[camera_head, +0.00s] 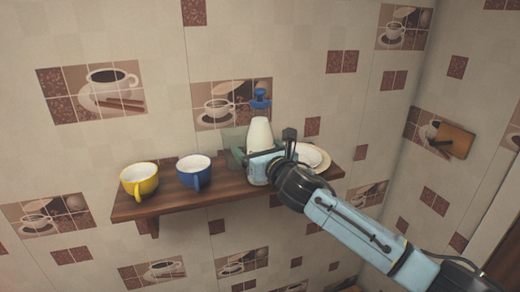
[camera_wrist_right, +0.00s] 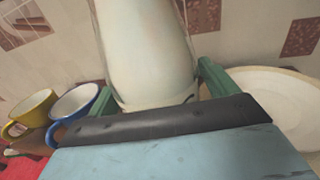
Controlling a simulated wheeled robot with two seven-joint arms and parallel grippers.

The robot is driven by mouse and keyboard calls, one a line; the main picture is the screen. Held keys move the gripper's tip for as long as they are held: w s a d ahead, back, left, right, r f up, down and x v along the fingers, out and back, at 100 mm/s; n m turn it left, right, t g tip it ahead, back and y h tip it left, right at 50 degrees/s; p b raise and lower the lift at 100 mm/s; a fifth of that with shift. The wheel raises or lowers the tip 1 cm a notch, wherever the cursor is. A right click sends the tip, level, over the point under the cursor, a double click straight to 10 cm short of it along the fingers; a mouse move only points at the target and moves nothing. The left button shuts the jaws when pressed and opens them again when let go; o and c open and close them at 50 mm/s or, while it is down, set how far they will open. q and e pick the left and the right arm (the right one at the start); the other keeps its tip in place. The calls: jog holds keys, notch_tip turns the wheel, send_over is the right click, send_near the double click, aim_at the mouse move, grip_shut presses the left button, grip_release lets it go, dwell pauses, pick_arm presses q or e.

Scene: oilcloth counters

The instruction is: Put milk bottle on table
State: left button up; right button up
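The milk bottle (camera_head: 259,132), white with a blue cap, stands upright at the wall shelf (camera_head: 165,205), right of the blue mug. My right gripper (camera_head: 262,148) is at the bottle's lower part, with its arm coming in from the right. In the right wrist view the bottle (camera_wrist_right: 148,45) rises between the two green fingers (camera_wrist_right: 160,84), which are spread on either side of it with small gaps. The bottle's base is hidden behind the gripper body. My left gripper is not in view. No table shows clearly.
A yellow mug (camera_head: 139,181) and a blue mug (camera_head: 194,172) stand on the shelf left of the bottle. White plates (camera_head: 313,157) are close on the right of the gripper. The tiled wall is right behind. A wooden wall fixture (camera_head: 455,141) is at right.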

jog(key=c, duration=1.4)
jog(key=shift+r, duration=0.15)
jog(key=shift+c, duration=1.4)
